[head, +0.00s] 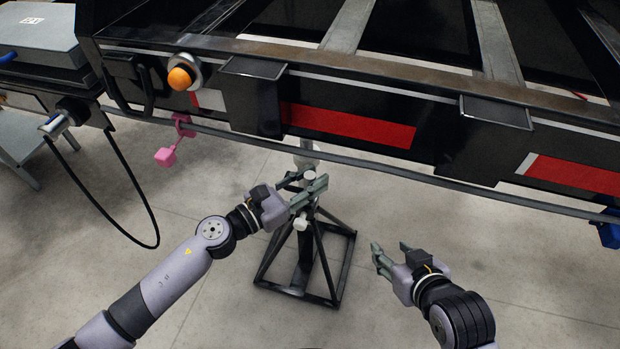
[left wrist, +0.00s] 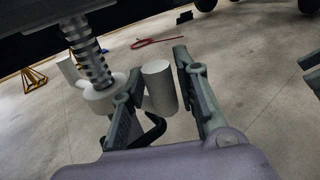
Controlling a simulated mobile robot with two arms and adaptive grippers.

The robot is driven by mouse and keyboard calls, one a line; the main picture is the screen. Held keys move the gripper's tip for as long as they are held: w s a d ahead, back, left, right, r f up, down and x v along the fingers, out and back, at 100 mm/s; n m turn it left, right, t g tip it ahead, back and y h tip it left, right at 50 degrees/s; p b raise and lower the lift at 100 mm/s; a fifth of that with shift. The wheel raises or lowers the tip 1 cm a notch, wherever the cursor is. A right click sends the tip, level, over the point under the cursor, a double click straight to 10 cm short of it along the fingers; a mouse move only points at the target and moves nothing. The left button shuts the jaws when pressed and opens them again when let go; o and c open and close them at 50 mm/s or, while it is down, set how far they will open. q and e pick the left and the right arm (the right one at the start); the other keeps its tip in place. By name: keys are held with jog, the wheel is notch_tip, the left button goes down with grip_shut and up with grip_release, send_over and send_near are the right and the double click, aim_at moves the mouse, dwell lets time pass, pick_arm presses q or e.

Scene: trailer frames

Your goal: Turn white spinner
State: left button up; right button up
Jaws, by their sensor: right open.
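The white spinner shows in the left wrist view as a round collar (left wrist: 101,96) on a threaded screw, with a white cylindrical handle (left wrist: 159,87) near it. In the head view, part of the spinner (head: 309,175) shows under the trailer edge, on top of a black stand (head: 340,265). My left gripper (head: 306,190) is at the spinner. In the left wrist view its fingers (left wrist: 162,95) are apart on either side of the handle, with a gap on the right; contact on the left is unclear. My right gripper (head: 388,255) is open and empty, right of the stand.
The black trailer frame (head: 350,75) with red-and-white strips spans the top, close above my left gripper. The floor around the stand is clear.

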pick_arm(q)
grip_shut()
dwell(0.6)
jog(key=w+d+n+t+y+p, duration=0.3)
jog(key=d+n+t+y, duration=0.3)
jog(key=y, duration=0.3)
jog(key=shift+d+n+t+p, duration=0.3)
jog(key=shift+n+p, duration=0.15)
jog(key=shift+n, duration=0.25)
pick_arm(e)
jog(key=s+d+f+g+h, duration=0.1)
jog(key=s+d+f+g, duration=0.1)
jog(key=s+g, duration=0.4)
jog(key=s+d, duration=0.1)
jog(key=s, duration=0.4)
jog(key=shift+d+f+h, duration=0.2)
jog(key=shift+f+h, duration=0.1)
jog(key=shift+f, duration=0.1)
pick_arm(q)
jog(key=shift+w+d, duration=0.15)
pick_arm(e)
jog(key=shift+w, duration=0.1)
pick_arm(q)
jog(key=shift+o, duration=1.6)
grip_release()
jog(key=shift+o, duration=0.3)
